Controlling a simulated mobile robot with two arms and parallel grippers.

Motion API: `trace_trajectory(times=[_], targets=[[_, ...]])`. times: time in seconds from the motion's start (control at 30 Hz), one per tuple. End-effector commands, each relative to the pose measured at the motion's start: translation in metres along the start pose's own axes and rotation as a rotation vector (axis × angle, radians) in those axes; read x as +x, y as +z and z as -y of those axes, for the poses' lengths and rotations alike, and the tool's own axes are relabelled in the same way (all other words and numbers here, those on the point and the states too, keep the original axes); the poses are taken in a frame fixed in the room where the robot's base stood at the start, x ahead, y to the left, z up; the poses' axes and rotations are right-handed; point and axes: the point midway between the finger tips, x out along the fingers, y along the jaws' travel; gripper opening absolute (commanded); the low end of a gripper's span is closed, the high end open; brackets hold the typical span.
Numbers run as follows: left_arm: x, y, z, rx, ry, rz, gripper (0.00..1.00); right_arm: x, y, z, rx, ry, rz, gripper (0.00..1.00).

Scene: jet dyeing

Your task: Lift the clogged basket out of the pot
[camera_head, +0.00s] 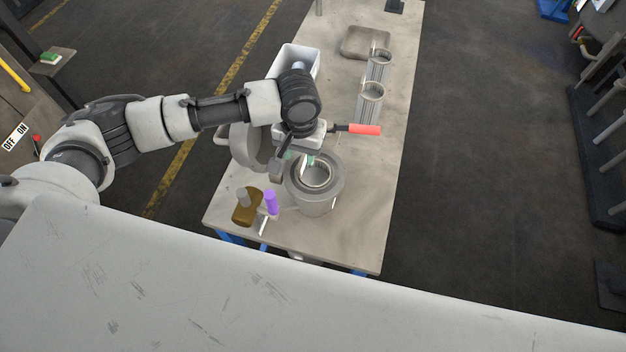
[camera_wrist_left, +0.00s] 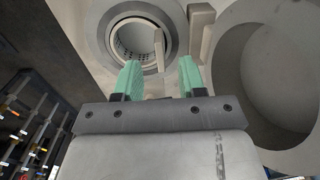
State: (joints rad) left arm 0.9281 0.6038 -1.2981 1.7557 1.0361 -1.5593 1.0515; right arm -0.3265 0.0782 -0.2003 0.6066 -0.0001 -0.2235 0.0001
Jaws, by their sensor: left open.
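The grey round pot (camera_head: 330,200) stands open near the front of the table. The clogged basket (camera_head: 316,176) sits inside it; its metal rim shows at the opening. In the left wrist view the basket (camera_wrist_left: 128,40) shows a perforated inner wall, and an upright grey strip (camera_wrist_left: 158,50), perhaps its handle, stands at its rim. My left gripper (camera_head: 308,160) is over the rear left edge of the pot. In the left wrist view its green fingers (camera_wrist_left: 160,78) are open and apart, with the strip lined up between them; I cannot tell whether it is between the tips in depth. My right gripper is not in view.
A round grey lid-like part (camera_head: 243,147) stands left of the pot. A brown piece (camera_head: 246,207) and a purple-topped piece (camera_head: 271,202) are at front left. A red-handled tool (camera_head: 362,129) lies behind. Two metal baskets (camera_head: 370,100), (camera_head: 379,66) and a tray (camera_head: 365,42) are farther back.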

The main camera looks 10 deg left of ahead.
Motion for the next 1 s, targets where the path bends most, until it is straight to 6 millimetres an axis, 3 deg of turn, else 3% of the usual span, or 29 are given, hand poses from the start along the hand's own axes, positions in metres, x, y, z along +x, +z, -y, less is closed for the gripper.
trace_trajectory(times=[0.3, 0.67, 0.9, 1.0], targets=[[0.041, -0.002, 0.000, 0.001, -0.001, 0.004, 0.40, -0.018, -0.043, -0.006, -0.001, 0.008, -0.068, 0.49], [0.052, -0.003, 0.000, 0.002, 0.000, -0.001, 0.40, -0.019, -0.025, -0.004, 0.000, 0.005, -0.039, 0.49], [0.052, -0.002, 0.000, 0.002, 0.000, 0.000, 0.04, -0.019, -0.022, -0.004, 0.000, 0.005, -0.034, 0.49], [0.052, -0.002, 0.000, 0.002, 0.000, 0.000, 0.00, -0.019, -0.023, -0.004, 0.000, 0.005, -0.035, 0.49]])
